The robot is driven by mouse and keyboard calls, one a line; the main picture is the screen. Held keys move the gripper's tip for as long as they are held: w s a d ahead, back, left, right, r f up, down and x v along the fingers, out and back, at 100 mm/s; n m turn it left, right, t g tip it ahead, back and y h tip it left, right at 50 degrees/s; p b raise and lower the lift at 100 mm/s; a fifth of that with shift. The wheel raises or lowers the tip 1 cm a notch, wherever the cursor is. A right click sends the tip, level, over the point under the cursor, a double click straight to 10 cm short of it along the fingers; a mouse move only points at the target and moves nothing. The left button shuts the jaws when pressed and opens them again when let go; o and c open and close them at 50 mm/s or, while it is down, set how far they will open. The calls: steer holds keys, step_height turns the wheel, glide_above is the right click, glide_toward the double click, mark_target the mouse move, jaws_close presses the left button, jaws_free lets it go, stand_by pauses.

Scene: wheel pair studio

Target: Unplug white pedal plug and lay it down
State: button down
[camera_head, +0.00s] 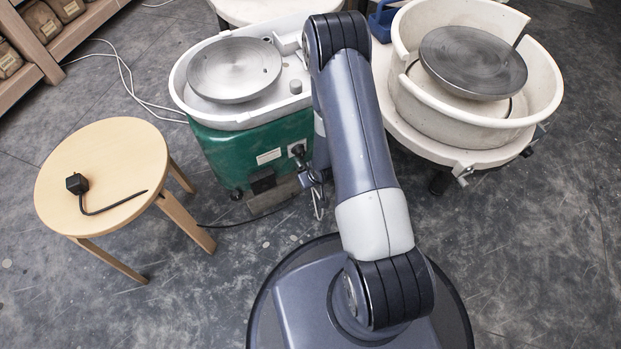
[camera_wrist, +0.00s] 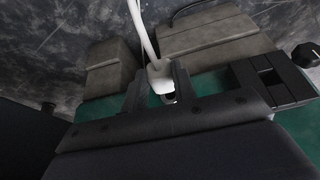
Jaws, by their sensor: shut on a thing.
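The white plug (camera_wrist: 160,76) is between the two fingers of my gripper (camera_wrist: 158,88) in the wrist view, with its white cable (camera_wrist: 142,28) running up out of the picture. My gripper is shut on it, close against the green wheel body (camera_wrist: 210,82). The plug's far end meets a small dark part; I cannot tell whether it is in a socket. In the head view, my gripper (camera_head: 314,180) is at the front of the green wheel (camera_head: 262,148), partly hidden by my arm. A white cable loop (camera_head: 319,208) hangs below it.
A wooden stool (camera_head: 105,150) at left holds a black plug (camera_head: 77,183) with a short cable. A white-basin wheel (camera_head: 475,125) stands at right. Grey-brown blocks (camera_wrist: 208,38) lie by the green body, beside a black panel (camera_wrist: 275,80). The floor before the stool is clear.

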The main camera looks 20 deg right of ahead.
steer(key=shift+s, duration=0.1)
stand_by(0.3)
steer(key=shift+s+d+b, duration=0.15)
steer(key=shift+s+b, duration=0.2)
steer(key=shift+s, duration=0.4)
